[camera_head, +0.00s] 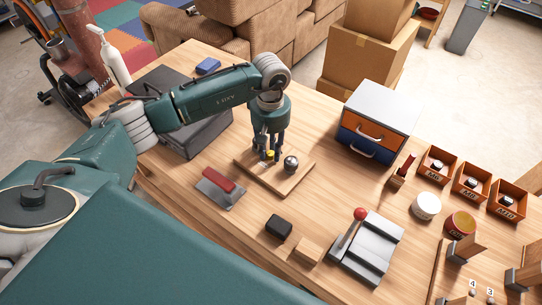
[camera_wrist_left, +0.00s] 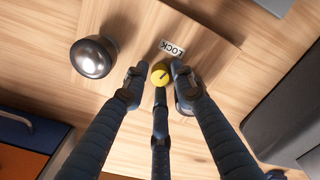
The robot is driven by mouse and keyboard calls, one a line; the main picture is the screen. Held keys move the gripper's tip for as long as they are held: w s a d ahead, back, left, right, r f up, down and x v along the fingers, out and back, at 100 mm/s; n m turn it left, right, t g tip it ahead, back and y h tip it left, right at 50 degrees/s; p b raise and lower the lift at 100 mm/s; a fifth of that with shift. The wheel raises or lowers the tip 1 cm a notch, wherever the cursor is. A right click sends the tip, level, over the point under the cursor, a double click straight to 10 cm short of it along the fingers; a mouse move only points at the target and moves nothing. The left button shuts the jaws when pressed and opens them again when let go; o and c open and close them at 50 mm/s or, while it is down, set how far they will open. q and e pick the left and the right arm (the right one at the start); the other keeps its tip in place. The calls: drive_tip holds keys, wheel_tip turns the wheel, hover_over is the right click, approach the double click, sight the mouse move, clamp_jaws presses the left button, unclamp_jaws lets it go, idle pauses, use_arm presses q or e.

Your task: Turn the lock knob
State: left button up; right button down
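The lock knob (camera_wrist_left: 160,74) is a small yellow round knob with a dark mark on its face, beside a white label reading LOCK (camera_wrist_left: 172,48). It sits on a wooden board (camera_head: 290,184) on the table, and in the head view it shows as a yellow spot (camera_head: 270,155) among the fingers. My left gripper (camera_wrist_left: 159,82) points down over the board, its three dark fingers around the knob. A small gap shows between the knob and the left finger, so the fingers look open. A shiny metal ball knob (camera_wrist_left: 93,57) stands on the same board. My right gripper is out of view.
A small drawer cabinet (camera_head: 376,120) stands right of the board. A red-handled tool (camera_head: 219,187) lies to its left, near a dark grey case (camera_head: 195,134). A lever box (camera_head: 372,250) and a black block (camera_head: 279,227) are nearer the front.

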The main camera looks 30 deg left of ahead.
use_arm(q)
drive_tip(key=shift+c, duration=0.5)
clamp_jaws()
drive_tip(key=shift+f+m+b, duration=0.25)
drive_tip(key=shift+m+b, duration=0.65)
drive_tip(key=shift+b, duration=0.05)
drive_tip(key=shift+r+m, duration=0.1)
drive_tip(key=shift+m, duration=0.2)
drive_tip(key=shift+r, duration=0.15)
drive_tip(key=shift+o, duration=0.5)
unclamp_jaws()
